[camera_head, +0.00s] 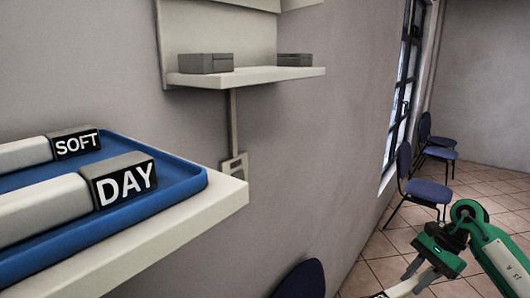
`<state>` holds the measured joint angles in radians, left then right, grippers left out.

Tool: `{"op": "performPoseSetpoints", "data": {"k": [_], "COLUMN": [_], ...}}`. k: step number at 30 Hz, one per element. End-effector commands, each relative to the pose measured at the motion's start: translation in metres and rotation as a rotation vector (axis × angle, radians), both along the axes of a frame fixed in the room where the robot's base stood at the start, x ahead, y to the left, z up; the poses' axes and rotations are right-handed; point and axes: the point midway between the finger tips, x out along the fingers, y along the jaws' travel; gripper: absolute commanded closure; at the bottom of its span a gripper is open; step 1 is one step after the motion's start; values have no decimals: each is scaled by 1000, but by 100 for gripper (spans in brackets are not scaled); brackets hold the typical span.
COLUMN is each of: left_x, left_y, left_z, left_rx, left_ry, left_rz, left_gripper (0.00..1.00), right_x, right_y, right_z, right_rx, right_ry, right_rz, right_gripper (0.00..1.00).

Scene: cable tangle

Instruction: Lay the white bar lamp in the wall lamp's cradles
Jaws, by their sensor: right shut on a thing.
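The wall lamp (240,77) is a pale shelf and back plate on the grey wall, with two grey cradles, one at the left (205,63) and one at the right (295,60). Both look empty. My right gripper (418,277) is low at the right, well below and right of the wall lamp. It is shut on a pale bar (400,288), which the bottom edge of the picture cuts off, with a dark end just showing. Its lettering cannot be read. My left gripper is out of view.
A blue tray (192,188) on a white shelf (232,198) at the left holds two pale bars with black ends, marked SOFT (76,144) and DAY (125,181). Blue chairs (428,190) stand along the wall by the window.

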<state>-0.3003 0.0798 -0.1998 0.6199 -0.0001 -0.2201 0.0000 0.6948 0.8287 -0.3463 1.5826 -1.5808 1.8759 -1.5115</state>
Motion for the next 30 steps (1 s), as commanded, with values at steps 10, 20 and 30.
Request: {"op": "performPoseSetpoints", "data": {"k": [10,20,30], "left_x": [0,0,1], "left_y": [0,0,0], "left_z": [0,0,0], "left_rx": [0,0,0], "left_ry": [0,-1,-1], "left_rz": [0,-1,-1], "left_gripper": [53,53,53], "right_x": [25,20,-32], "right_y": [-12,36,125], "right_z": [-30,-28,-43], "right_rx": [1,-1,-3], "right_ry": [-1,-3,0], "right_rz": [172,373,755], "right_gripper": [99,99,99]}}
